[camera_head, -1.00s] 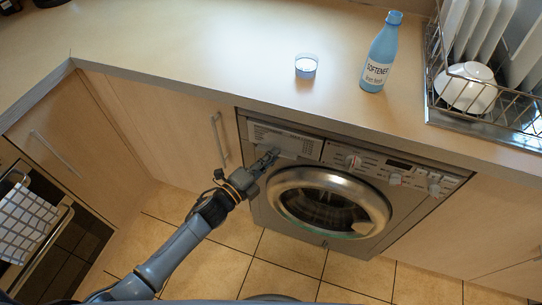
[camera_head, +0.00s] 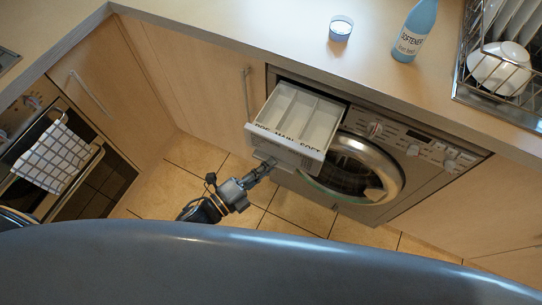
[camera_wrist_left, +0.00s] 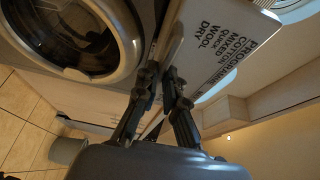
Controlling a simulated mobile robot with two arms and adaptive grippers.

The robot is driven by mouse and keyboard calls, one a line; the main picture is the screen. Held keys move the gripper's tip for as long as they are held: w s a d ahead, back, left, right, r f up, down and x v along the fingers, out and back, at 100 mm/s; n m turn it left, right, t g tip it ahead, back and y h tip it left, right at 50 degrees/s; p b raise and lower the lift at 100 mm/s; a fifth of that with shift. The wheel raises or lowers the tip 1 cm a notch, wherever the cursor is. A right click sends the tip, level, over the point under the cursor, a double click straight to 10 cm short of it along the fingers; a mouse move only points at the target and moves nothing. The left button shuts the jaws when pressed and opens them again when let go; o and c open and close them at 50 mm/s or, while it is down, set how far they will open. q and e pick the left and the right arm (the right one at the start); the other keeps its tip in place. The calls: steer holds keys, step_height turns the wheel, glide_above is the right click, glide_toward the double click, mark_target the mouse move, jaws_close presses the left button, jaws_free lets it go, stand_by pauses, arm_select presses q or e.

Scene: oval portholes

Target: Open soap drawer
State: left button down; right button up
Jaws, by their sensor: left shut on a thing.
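The soap drawer (camera_head: 300,119) sticks out of the washing machine (camera_head: 408,154) at its upper left. Its open compartments show from above, with PRE, MAIN and SOFT lettered along the front. My left gripper (camera_head: 265,165) is shut on the drawer's front, at its lower edge. In the left wrist view, the two fingers of my left gripper (camera_wrist_left: 166,80) close at the edge of the pale drawer front (camera_wrist_left: 225,40), which carries printed programme words. The exact grip point is partly hidden by the fingers. My right gripper is not in view.
The round door (camera_head: 355,168) of the machine is closed, right beside the drawer. The counter above holds a small cup (camera_head: 340,28), a blue softener bottle (camera_head: 414,32) and a dish rack (camera_head: 500,85). Tiled floor (camera_head: 300,207) lies in front.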

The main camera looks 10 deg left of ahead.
arm_select(q)
steer(key=c, duration=1.4)
jaws_free()
steer(key=shift+c, duration=0.2)
steer(key=v, duration=1.2)
